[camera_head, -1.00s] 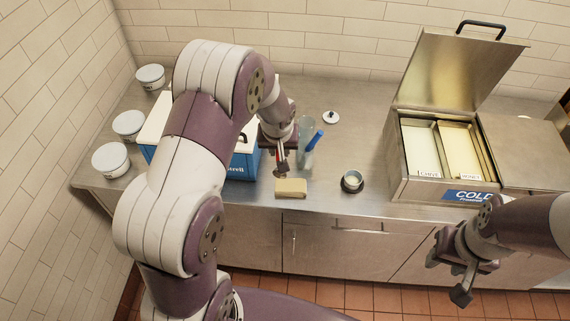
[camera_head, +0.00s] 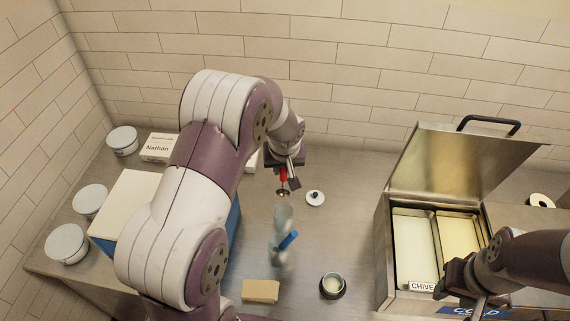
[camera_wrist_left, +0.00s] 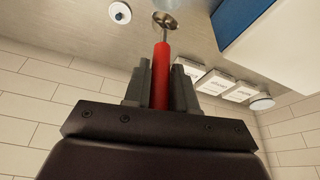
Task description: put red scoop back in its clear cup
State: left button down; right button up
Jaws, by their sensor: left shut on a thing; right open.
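My left gripper (camera_head: 285,172) is shut on the red handle of the scoop (camera_head: 283,175). In the left wrist view the red scoop (camera_wrist_left: 161,75) stands out between the two fingers, with its metal bowl (camera_wrist_left: 165,20) at the far end. In the head view the bowl hangs below the gripper, above and behind the clear cup (camera_head: 282,215). A blue-handled utensil (camera_head: 288,240) leans by or in the clear cup; I cannot tell which.
A small white lid with a black knob (camera_head: 315,198) lies right of the cup. A yellowish block (camera_head: 260,291) and a small dark-rimmed cup (camera_head: 332,286) are at the front. White tubs and a blue-sided box (camera_head: 235,225) are left. The open cold unit (camera_head: 383,250) stands right.

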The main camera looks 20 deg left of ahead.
aim_at(284, 179)
pick_arm(q)
jog(key=shift+s+f, duration=0.3)
jog(key=shift+f, duration=0.1)
jog(key=b+x, duration=0.2)
jog(key=x, duration=0.1)
jog(key=b+x, duration=0.1)
jog(key=x, duration=0.1)
jog(key=shift+s+d, duration=0.15)
jog(key=shift+d, duration=0.2)
notch_tip(284, 179, down, 10)
jog(key=b, duration=0.9)
jog(key=shift+s+b, duration=0.2)
jog(key=shift+b, duration=0.15)
jog(key=c, duration=0.8)
grip_release()
jog(key=shift+c, duration=0.2)
jog(key=shift+r, duration=0.1)
